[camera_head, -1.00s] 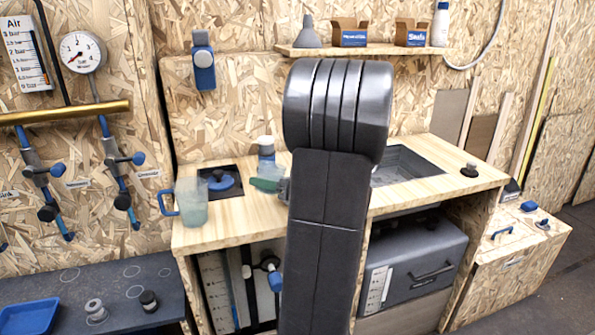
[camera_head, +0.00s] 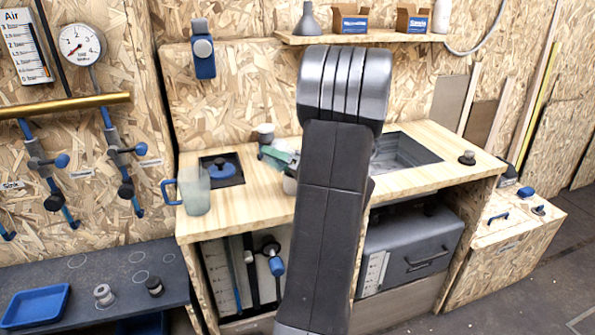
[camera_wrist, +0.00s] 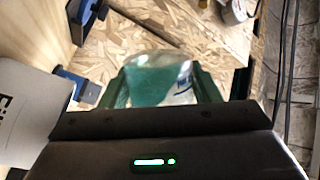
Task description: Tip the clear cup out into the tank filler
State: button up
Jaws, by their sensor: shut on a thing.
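My gripper (camera_wrist: 162,92) is shut on the clear cup (camera_wrist: 150,85), which sits between two dark green fingers in the wrist view. The cup looks see-through with a green tint, and blue marks on white show at its right. In the head view a small green patch of the gripper or cup (camera_head: 280,153) shows left of my arm, above the bench; the rest is hidden by the arm. A round blue cap in a dark square recess (camera_head: 222,171), which may be the tank filler, lies to the left of it on the bench.
A translucent jug (camera_head: 196,192) with a blue handle stands at the bench's left end. A pale pot (camera_head: 290,183) is partly behind my arm. A dark open basin (camera_head: 407,155) is set into the bench at right. A white lettered object (camera_wrist: 30,112) is close at left in the wrist view.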

jog(key=shift+r+m+p, duration=0.35)
jog(key=shift+m+p, duration=0.2)
jog(key=shift+m, duration=0.25)
jog(key=shift+w+d+r+m+t+p, duration=0.1)
jog(key=shift+r+m+t+p, duration=0.3)
jog(key=shift+m+t+p, duration=0.6)
jog(key=shift+w+d+r+m+t+p, duration=0.15)
jog(key=shift+w+d+r+m+p, duration=0.15)
jog(key=shift+m, duration=0.3)
jog(key=shift+w+d+r+m+t+p, duration=0.1)
jog(key=shift+w+d+m+t+p, duration=0.1)
jog(key=shift+m+p, duration=0.3)
jog(key=shift+m, duration=0.3)
jog(key=shift+f+m+p, duration=0.2)
jog(key=shift+m+p, duration=0.1)
jog(key=shift+m, duration=0.1)
jog(key=shift+s+a+f+m, duration=0.1)
jog(key=shift+s+a+m, duration=0.05)
jog(key=shift+s+m, duration=0.15)
jog(key=shift+f+m+t+p, duration=0.1)
jog(key=shift+m+t+p, duration=0.25)
jog(key=shift+p, duration=0.1)
